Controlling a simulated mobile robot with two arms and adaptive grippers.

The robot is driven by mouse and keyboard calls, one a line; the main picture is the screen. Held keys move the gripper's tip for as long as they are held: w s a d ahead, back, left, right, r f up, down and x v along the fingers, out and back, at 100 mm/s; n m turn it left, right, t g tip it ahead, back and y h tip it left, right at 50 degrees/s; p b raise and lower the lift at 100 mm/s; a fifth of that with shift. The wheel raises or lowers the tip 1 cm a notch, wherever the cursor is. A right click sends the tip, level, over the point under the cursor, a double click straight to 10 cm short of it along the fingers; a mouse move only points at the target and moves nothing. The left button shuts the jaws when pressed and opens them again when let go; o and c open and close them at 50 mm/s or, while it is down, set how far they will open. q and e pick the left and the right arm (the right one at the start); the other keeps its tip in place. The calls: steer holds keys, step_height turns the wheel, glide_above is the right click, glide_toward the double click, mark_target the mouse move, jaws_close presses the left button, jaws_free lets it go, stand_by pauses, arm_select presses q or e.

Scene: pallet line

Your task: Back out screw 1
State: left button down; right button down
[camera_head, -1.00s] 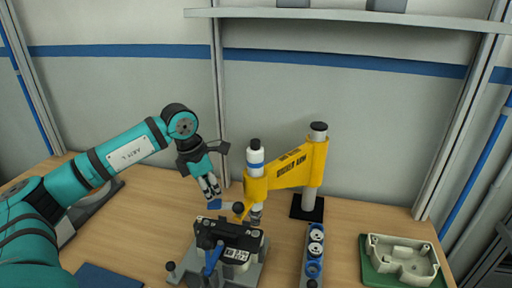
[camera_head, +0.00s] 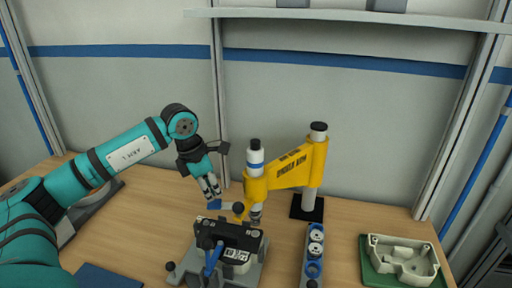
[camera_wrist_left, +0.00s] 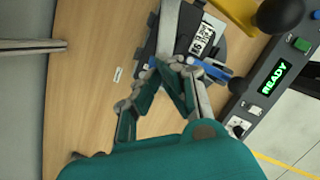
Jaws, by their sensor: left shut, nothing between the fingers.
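A dark device (camera_head: 232,234) with a white code label sits in a grey fixture (camera_head: 251,272) at the front middle. It also shows in the wrist view (camera_wrist_left: 205,36). A yellow swing arm (camera_head: 287,175) on a post holds an upright white driver with a blue band (camera_head: 255,165) over the device's back edge. Its bit and screw 1 cannot be made out. My right gripper is out of view.
A narrow tray with round parts (camera_head: 314,252) stands right of the fixture. A pale housing (camera_head: 402,259) lies on a green mat at the far right. A dark blue mat (camera_head: 105,277) lies front left. The wrist view shows a panel reading READY (camera_wrist_left: 275,78).

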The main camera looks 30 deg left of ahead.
mark_target(214, 203)
arm_select(q)
steer(key=shift+f, duration=0.15)
steer(key=shift+s+f+b, duration=0.1)
steer(key=shift+f+b, duration=2.45)
steer(key=shift+f, duration=0.5)
steer(key=shift+d+f, duration=0.1)
steer(key=shift+f, duration=0.05)
steer(key=shift+r, duration=0.55)
stand_by(1.3)
steer(key=shift+w+p+v, duration=0.25)
steer(key=shift+p+v, duration=0.85)
steer(key=shift+w+r+p, duration=0.1)
steer(key=shift+r+p, duration=2.5)
steer(key=shift+r, duration=0.95)
steer(key=shift+f, duration=0.1)
